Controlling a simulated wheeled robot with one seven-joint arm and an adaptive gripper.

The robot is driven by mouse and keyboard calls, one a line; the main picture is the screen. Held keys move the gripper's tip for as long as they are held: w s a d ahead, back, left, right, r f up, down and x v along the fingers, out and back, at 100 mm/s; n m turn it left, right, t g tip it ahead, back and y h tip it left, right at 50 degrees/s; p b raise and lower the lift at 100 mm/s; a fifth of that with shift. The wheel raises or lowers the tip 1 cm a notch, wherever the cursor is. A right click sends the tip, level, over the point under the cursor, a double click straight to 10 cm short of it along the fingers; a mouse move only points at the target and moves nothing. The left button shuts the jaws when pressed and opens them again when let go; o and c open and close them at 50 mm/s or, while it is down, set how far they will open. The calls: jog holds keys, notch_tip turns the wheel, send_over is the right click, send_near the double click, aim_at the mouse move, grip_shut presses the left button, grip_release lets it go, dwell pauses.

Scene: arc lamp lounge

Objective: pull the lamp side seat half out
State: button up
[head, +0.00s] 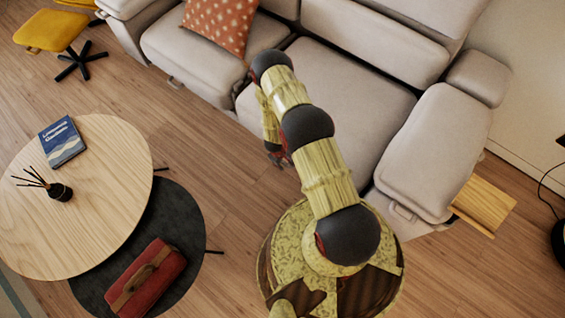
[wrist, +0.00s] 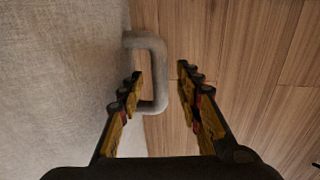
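The light beige sofa seat (head: 335,100) nearest the right side is behind my arm in the head view. Its front edge is partly hidden by the arm. In the wrist view a grey loop handle (wrist: 159,75) stands out from the beige fabric front (wrist: 60,80), over the wood floor. My gripper (wrist: 160,74) is open, with one finger on each side of the handle's outer bar. A gap shows beside the right finger; contact on the left is unclear. In the head view my gripper (head: 278,160) is low at the seat's front, and the handle is hidden.
A round wooden table (head: 95,215) and a lower dark table (head: 185,225) with a red bag (head: 148,280) stand left. The left seat (head: 190,50) holds an orange cushion (head: 220,22). The right armrest (head: 435,150) has its own handle (head: 403,212). Floor (head: 200,140) before the sofa is clear.

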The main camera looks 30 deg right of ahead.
jog(key=shift+f, duration=0.1)
jog(key=shift+c, duration=0.9)
grip_shut()
